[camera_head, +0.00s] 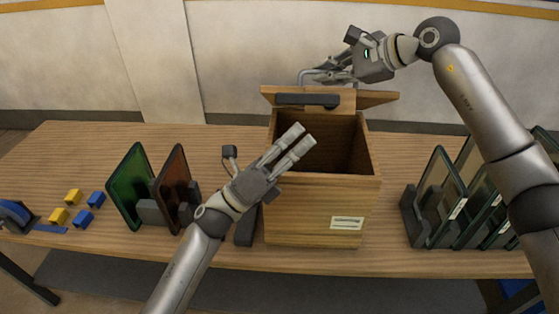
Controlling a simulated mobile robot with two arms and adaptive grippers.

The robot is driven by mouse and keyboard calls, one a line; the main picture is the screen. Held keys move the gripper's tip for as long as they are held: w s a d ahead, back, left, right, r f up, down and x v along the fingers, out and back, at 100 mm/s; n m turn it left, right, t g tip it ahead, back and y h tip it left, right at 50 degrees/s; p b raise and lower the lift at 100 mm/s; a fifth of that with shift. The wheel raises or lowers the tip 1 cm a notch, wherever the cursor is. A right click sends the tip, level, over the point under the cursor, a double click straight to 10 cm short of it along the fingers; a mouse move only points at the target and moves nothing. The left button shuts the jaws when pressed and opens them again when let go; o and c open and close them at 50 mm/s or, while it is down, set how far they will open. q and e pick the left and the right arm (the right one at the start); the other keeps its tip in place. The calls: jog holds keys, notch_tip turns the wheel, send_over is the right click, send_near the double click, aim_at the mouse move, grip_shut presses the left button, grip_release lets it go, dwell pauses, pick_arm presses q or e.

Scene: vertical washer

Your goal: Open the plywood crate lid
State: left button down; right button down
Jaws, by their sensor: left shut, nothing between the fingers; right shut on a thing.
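The plywood crate (318,215) stands on the table with a pale label on its front. Its top is open and the dark inside shows. The crate lid (349,104) is raised at the back rim, seen at a steep angle, with a dark strip on it. My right gripper (318,75) is above and behind the lid and shut on it; the exact contact is hard to see. My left gripper (305,138) is shut and empty, its fingertips over the crate's front left part.
A green panel (128,187) and a brown panel (171,187) stand in dark holders left of the crate. Yellow and blue blocks (73,197) lie farther left. Framed glass panels (440,190) stand in a rack at right. The table (70,150) is clear at back left.

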pick_arm(q)
jog(key=shift+w+a+r, duration=0.15)
jog(key=shift+w+r, duration=0.7)
jog(key=shift+r, duration=0.25)
jog(key=shift+r, duration=0.1)
